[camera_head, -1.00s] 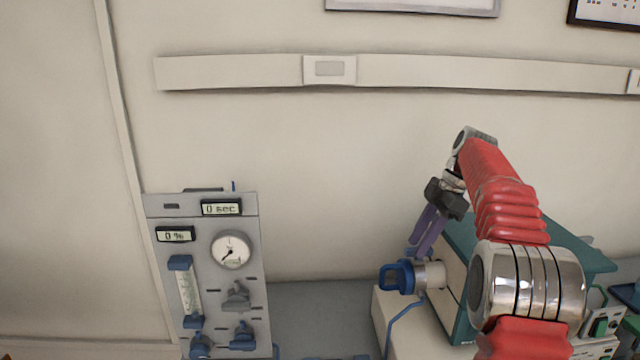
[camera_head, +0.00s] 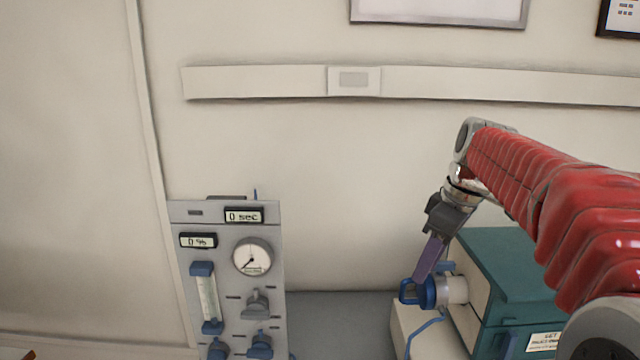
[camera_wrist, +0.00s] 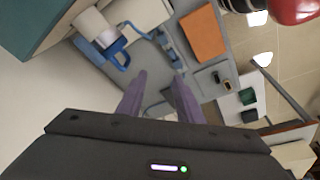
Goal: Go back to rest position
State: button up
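My gripper (camera_head: 431,260) has purple fingers and hangs from the red-sleeved arm, pointing down near the blue-handled fitting (camera_head: 428,292) on the furnace's left side. In the head view the fingers overlap the fitting; I cannot tell from that view whether they touch. In the wrist view my gripper (camera_wrist: 160,95) shows two fingers apart with nothing between them, and the blue handle (camera_wrist: 116,57) lies beyond them to the upper left.
The teal-topped furnace (camera_head: 508,262) stands right of the gripper, under my arm. A grey gas panel (camera_head: 229,292) with gauge and displays stands at left. An orange block (camera_wrist: 203,33) lies on the surface below. The wall space between panel and gripper is clear.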

jog(key=s+a+f+m+t+h, duration=0.1)
jog(key=s+f+m, duration=0.4)
jog(key=s, duration=0.7)
jog(key=s+a+f+m+t+h, duration=0.1)
jog(key=s+a+f+m, duration=0.3)
jog(key=s, duration=0.8)
jog(key=shift+f+m+t, duration=0.5)
jog(key=shift+f+t, duration=0.2)
jog(key=shift+f, duration=0.25)
